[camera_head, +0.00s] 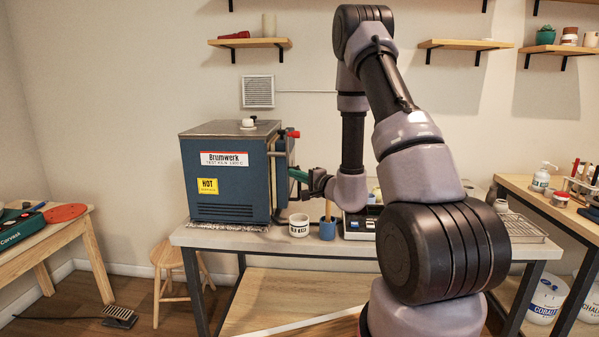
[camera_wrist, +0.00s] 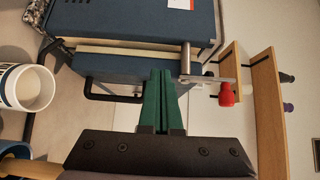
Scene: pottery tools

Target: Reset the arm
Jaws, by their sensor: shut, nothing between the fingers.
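My gripper (camera_head: 297,175) is at the right side of the blue kiln (camera_head: 225,180), with the arm reaching over from the right. In the wrist view its green fingers (camera_wrist: 157,85) are together with nothing between them. They point at the kiln's door side, beside the dark door handle (camera_wrist: 110,97). A red-knobbed lever (camera_wrist: 226,94) is close to the fingertips. A pale strip shows between the kiln body and its door panel in the wrist view. I cannot tell whether the fingers touch the kiln.
A white cup (camera_head: 299,226) and a blue cup (camera_head: 327,230) with a wooden handle in it stand below my gripper on the worktable (camera_head: 200,235). A dark device (camera_head: 357,225) is to their right. Wall shelves (camera_head: 250,43) hang above. A side table (camera_head: 550,208) stands at right.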

